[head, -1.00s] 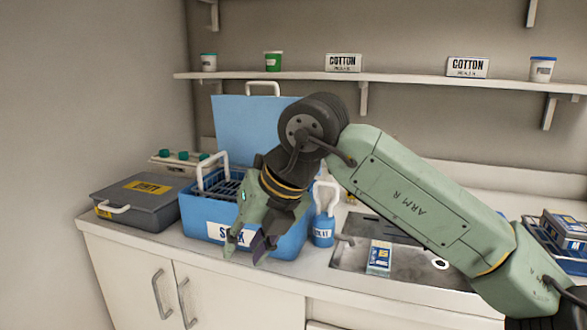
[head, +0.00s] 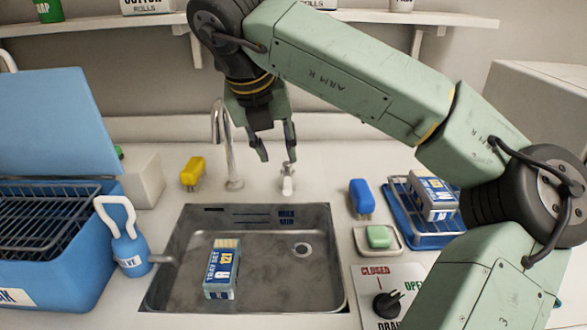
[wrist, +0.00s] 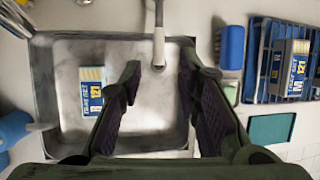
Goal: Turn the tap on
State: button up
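The tap has a tall curved chrome spout (head: 229,150) behind the sink, and a small pale handle (head: 287,183) stands to its right. My gripper (head: 277,158) is open and empty, pointing down just above the handle. Its right finger is almost over the handle in the head view; I cannot tell whether they touch. In the wrist view a pale upright part, which looks like the handle (wrist: 158,45), shows between the open fingers (wrist: 158,68). No water shows at the spout.
The sink (head: 180,265) holds a labelled box (head: 222,270). A yellow brush (head: 193,172) stands left of the spout. A blue brush (head: 361,197), a green soap (head: 379,237) and a blue rack (head: 440,235) are right. A black drain knob (head: 388,303) sits at front right.

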aim_at(287, 183)
jog(key=p+x, duration=0.2)
jog(key=x, duration=0.8)
jog(key=shift+f, duration=0.2)
jog(key=shift+c, duration=0.5)
grip_shut()
